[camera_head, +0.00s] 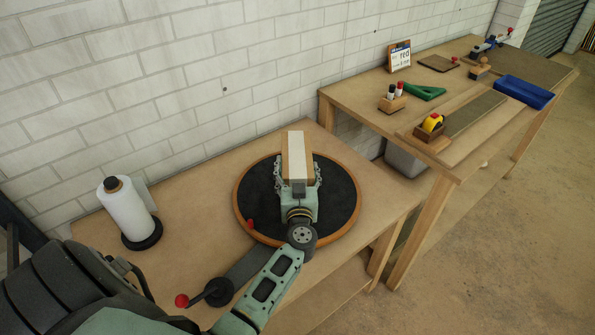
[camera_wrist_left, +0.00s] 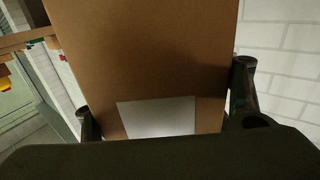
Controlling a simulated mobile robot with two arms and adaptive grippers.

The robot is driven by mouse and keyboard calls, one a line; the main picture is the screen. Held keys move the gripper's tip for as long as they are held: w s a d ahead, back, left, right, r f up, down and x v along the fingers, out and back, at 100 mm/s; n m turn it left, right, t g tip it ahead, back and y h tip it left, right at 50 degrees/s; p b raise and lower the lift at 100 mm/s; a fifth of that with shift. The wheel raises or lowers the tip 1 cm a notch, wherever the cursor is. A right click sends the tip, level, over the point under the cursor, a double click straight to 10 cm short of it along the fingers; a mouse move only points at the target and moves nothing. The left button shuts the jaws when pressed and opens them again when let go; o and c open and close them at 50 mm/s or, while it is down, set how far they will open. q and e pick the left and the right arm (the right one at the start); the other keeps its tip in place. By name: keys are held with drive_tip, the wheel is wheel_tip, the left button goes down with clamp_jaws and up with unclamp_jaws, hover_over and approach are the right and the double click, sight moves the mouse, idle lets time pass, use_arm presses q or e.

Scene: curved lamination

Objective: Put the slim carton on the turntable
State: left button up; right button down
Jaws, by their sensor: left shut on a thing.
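The slim carton (camera_head: 295,155) is brown with a pale top face. My left gripper (camera_head: 299,183) is shut on it, with a finger on each side. In the head view the carton shows over the far part of the turntable (camera_head: 343,205), a round black disc with a wooden rim. I cannot tell whether the carton touches the disc. In the left wrist view the carton (camera_wrist_left: 145,60) fills the middle, with a white label low on its face, between the fingers of the left gripper (camera_wrist_left: 165,105). My right gripper is not in view.
A white roll on a black base (camera_head: 127,211) stands left of the turntable. A crank with a red knob (camera_head: 182,300) is at the table's front. A brick wall is behind.

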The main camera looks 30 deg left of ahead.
use_arm(q)
drive_tip(key=o, duration=2.1)
drive_tip(key=shift+c, duration=0.2)
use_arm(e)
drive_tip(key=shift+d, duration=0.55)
use_arm(q)
drive_tip(key=shift+r, duration=0.15)
drive_tip(key=v, duration=1.2)
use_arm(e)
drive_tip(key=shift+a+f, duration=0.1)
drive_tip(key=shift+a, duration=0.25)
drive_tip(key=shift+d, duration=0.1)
